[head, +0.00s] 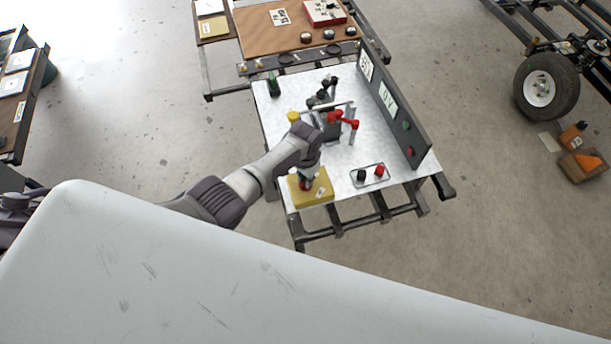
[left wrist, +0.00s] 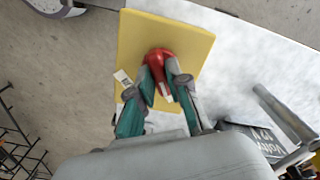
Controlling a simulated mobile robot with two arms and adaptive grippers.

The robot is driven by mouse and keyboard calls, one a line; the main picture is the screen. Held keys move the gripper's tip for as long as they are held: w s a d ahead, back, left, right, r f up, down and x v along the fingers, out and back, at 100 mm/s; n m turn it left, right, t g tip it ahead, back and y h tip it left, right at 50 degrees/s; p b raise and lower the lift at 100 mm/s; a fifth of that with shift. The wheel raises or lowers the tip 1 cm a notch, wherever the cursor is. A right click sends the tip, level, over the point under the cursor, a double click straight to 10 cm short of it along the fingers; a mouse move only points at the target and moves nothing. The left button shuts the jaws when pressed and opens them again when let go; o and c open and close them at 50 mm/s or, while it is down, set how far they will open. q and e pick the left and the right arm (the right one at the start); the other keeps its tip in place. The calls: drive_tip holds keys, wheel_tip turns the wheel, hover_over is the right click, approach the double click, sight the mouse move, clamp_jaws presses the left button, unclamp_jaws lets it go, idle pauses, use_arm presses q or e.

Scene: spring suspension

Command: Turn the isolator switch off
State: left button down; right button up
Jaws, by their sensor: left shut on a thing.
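The isolator switch is a yellow box (head: 325,184) at the near left corner of the metal-topped bench. My left gripper (head: 305,183) is over the box from above. In the left wrist view its two fingers (left wrist: 161,80) are shut on the red knob, one on each side. The fingers cover part of the knob, and I cannot read its position. My right gripper is not in view.
On the metal bench (head: 279,119), a small tray (head: 354,183) with a black and a red piece lies right of the box. A red clamp-like part (head: 343,119) and a dark upright panel (head: 420,147) stand behind. A wheeled trailer (head: 546,85) is at the far right.

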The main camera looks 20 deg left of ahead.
use_arm(q)
drive_tip(key=shift+n+p, duration=0.3)
drive_tip(key=shift+n, duration=1)
drive_tip(key=c, duration=1.1)
unclamp_jaws()
wheel_tip(320, 180, up, 12)
drive_tip(key=shift+r, duration=0.1)
